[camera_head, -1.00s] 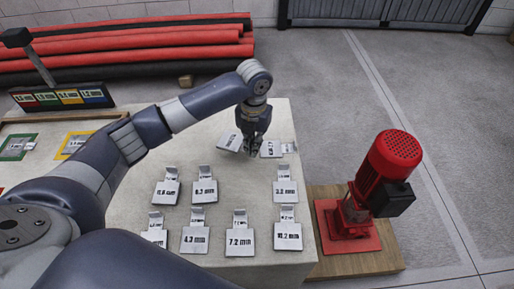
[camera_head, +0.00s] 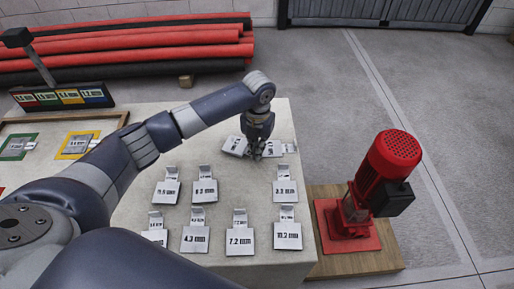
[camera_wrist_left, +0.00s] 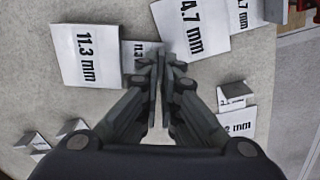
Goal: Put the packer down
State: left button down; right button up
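My left gripper (camera_head: 257,153) points down at the far part of the pale table. In the left wrist view its fingers (camera_wrist_left: 158,62) are nearly together at the small tab of the 11.3 mm packer (camera_wrist_left: 85,55), a grey-white plate. The fingertips hide the tab's end. In the head view this packer (camera_head: 234,146) lies just left of the gripper, turned slightly; I cannot tell whether it touches the table. The 4.7 mm packer (camera_wrist_left: 188,28) is close to the fingertips on the other side, and it shows in the head view (camera_head: 271,149). My right gripper is not in view.
Several labelled packers, including a 7.2 mm one (camera_head: 240,241) and a 10.2 mm one (camera_head: 288,236), lie in rows on the table's near part. A red pump (camera_head: 385,175) stands on a wooden base at right. A coloured-label rack (camera_head: 62,97) is at left.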

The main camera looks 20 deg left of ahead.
pick_arm(q)
jog(key=c, duration=1.8)
grip_release()
jog(key=shift+f, duration=0.1)
notch_tip(320, 180, up, 13)
jog(key=shift+d+f, duration=0.15)
